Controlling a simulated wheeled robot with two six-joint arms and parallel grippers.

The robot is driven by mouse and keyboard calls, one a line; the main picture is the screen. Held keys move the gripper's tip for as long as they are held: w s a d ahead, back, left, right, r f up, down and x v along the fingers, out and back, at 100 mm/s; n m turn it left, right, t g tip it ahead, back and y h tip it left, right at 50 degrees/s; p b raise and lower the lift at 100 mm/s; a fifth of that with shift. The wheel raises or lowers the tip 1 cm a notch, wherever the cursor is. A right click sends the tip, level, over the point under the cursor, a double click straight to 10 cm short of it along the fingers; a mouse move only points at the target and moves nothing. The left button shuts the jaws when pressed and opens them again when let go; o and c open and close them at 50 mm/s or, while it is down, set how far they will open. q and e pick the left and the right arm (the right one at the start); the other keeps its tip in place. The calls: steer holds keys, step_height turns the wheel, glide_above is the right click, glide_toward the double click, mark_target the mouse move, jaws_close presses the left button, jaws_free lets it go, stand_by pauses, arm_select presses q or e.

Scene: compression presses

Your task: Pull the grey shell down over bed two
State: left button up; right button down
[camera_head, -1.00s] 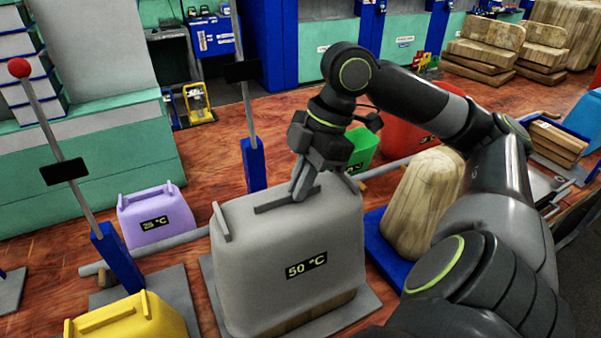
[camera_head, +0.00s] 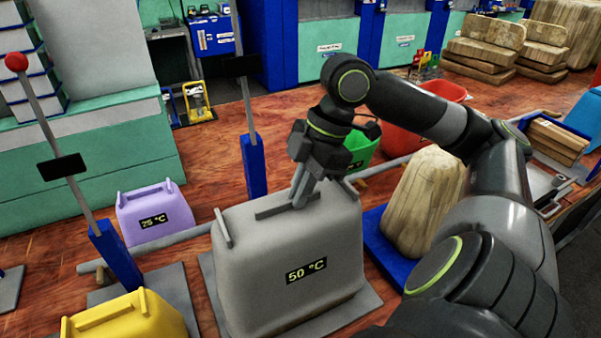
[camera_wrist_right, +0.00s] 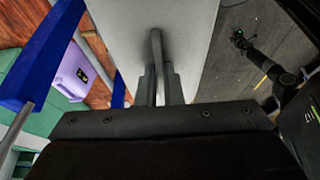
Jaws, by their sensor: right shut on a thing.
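The grey shell (camera_head: 282,262), labelled 50 °C, sits low over a grey base plate (camera_head: 362,306). My right gripper (camera_head: 299,203) is shut on the handle bar on top of the shell. In the right wrist view the bar (camera_wrist_right: 156,50) runs between the two fingers (camera_wrist_right: 158,85), above the pale shell top (camera_wrist_right: 115,30). My left gripper is not in the head view; a small dark arm end (camera_wrist_right: 240,38) in the right wrist view is too small to read.
A purple shell (camera_head: 150,225) marked 25 °C stands left and a yellow shell (camera_head: 130,320) front left. Two blue posts with rods rise at left. A wooden-looking block (camera_head: 423,205) on a blue base (camera_head: 376,240) stands close on the right, with red and green bins behind.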

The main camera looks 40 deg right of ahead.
steer(key=shift+f, duration=0.4)
steer(key=c, duration=1.5)
jaws_free()
steer(key=shift+d+r, duration=0.25)
steer(key=shift+r, duration=0.25)
steer(key=b+v, duration=0.1)
steer(key=v, duration=1.5)
steer(key=shift+r, duration=0.15)
